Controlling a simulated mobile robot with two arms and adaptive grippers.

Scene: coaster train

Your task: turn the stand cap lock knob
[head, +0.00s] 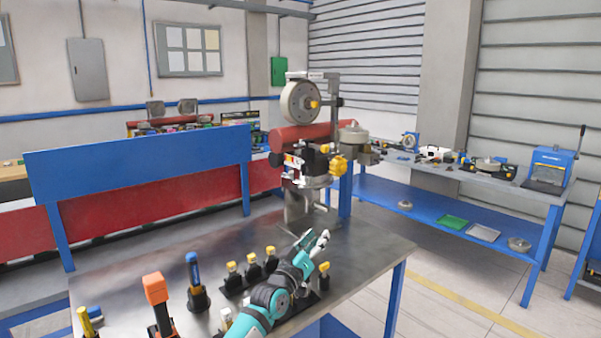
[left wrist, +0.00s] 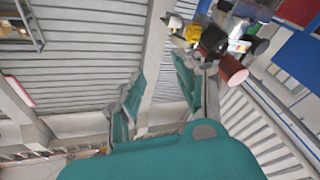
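A stand (head: 305,206) rises from the metal table, with a large grey wheel and a red cylinder. A yellow lobed knob (head: 338,164), likely the lock knob, sits on its front right side. Yellow parts of the stand, probably including the knob (left wrist: 191,33), also show at the top of the left wrist view. My left gripper (head: 316,241) is low in front of the stand, below the knob and apart from it. Its teal fingers are spread with nothing between them in the left wrist view (left wrist: 158,88). My right gripper is not in view.
Several black holders with yellow-topped tools (head: 251,268) stand left of my left arm. An orange-handled tool (head: 155,288) and a blue-handled tool (head: 193,270) stand nearer the front. The table (head: 368,248) is clear at right. A blue bench (head: 440,205) stands behind.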

